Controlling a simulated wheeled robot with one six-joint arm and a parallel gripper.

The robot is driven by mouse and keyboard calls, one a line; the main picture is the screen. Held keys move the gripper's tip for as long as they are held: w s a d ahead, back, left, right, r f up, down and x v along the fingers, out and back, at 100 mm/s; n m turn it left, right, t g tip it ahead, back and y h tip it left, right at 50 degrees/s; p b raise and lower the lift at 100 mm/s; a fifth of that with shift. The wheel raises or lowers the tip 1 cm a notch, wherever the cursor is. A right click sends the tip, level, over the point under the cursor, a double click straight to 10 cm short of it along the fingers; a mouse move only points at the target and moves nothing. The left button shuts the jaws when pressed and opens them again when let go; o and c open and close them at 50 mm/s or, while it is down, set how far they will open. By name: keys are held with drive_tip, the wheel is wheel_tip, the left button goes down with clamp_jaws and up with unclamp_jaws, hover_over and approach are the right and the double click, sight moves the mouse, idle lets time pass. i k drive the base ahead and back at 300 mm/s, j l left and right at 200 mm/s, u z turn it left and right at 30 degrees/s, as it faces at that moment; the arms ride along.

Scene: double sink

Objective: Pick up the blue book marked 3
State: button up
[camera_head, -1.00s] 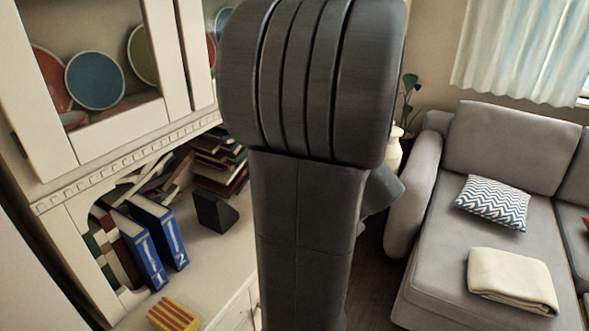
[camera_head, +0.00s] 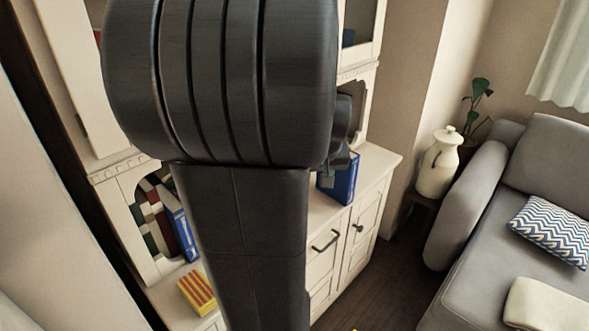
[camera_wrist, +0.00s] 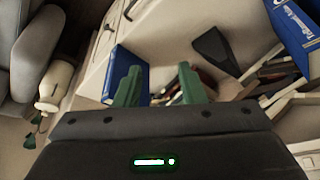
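A blue book (camera_head: 341,178) stands on the cabinet counter, just right of my arm in the head view; its number is not readable. A blue book also shows in the wrist view (camera_wrist: 117,66), beside and partly behind the left finger. My gripper (camera_wrist: 160,78) is open, with its two green fingers apart and nothing clearly held between them. In the head view my arm hides most of the gripper. Another blue book (camera_head: 183,234) stands at the left of the shelf, partly hidden by my arm. A blue book with white lettering shows at the wrist view's upper right (camera_wrist: 296,28).
A dark wedge-shaped bookend (camera_wrist: 217,52) and several loose books lie beyond the right finger. A red-and-yellow striped item (camera_head: 197,291) is on the counter. A white vase (camera_head: 438,165) and a grey sofa (camera_head: 480,200) stand right of the cabinet. Dark floor between them is clear.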

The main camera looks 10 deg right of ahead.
sight(344, 190)
drive_tip(key=i+l+u, duration=0.15)
drive_tip(key=l+u, duration=0.25)
drive_tip(key=l, duration=0.2)
drive_tip(key=l+u, duration=0.4)
drive_tip(key=l, duration=0.15)
drive_tip(key=l+u, duration=0.45)
drive_tip(key=l, duration=0.2)
drive_tip(key=k+l, duration=0.1)
drive_tip(key=l, duration=0.55)
